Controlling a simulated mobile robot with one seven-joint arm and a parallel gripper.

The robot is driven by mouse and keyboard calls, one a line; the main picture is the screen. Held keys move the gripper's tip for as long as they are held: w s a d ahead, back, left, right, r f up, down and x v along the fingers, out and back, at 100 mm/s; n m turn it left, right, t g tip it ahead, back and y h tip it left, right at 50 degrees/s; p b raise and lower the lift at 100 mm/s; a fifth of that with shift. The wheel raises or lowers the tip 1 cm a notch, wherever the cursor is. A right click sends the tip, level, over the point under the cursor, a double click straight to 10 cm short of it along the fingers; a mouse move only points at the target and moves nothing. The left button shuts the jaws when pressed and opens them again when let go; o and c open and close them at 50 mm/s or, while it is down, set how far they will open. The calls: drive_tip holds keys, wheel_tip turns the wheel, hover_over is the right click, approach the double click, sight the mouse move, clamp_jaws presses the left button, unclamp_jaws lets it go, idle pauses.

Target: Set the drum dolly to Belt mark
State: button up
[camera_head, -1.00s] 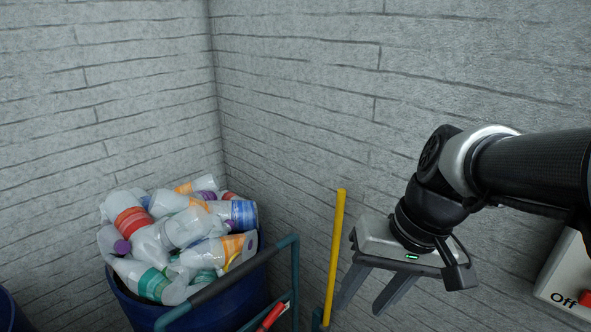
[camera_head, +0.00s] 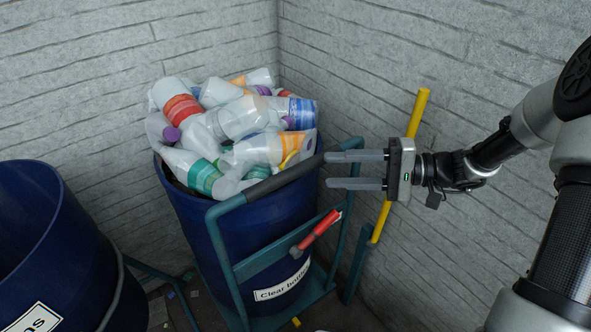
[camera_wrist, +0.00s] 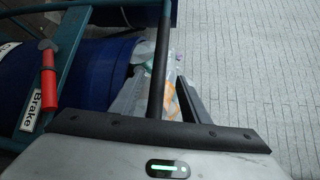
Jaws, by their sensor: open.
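The drum dolly is a teal frame (camera_head: 228,262) carrying a blue drum (camera_head: 215,230) heaped with clear plastic bottles. Its dark handle grip (camera_head: 285,178) crosses in front of the drum. A red brake lever (camera_head: 320,228) sits on the frame. In the wrist view the lever (camera_wrist: 48,75) shows beside a "Brake" label. My gripper (camera_head: 328,170) is open and points left at the right end of the grip. In the wrist view the dark grip (camera_wrist: 158,65) lies in line between my open fingers; I cannot tell whether they touch it. No belt mark shows.
Another blue drum (camera_head: 45,235) stands at the left. A yellow pole (camera_head: 401,165) rises behind my gripper, near the right wall (camera_head: 460,70). Grey walls close in behind the dolly. Small scraps lie on the floor between the drums.

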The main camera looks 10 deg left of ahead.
sight(307, 171)
drive_tip(key=a, duration=0.3)
drive_tip(key=a+f, duration=0.1)
drive_tip(key=a, duration=0.2)
drive_tip(key=s+a, duration=0.1)
drive_tip(key=a, duration=0.2)
drive_tip(key=shift+a+f, duration=0.2)
drive_tip(key=shift+a, duration=0.05)
drive_tip(key=shift+c, duration=0.3)
clamp_jaws()
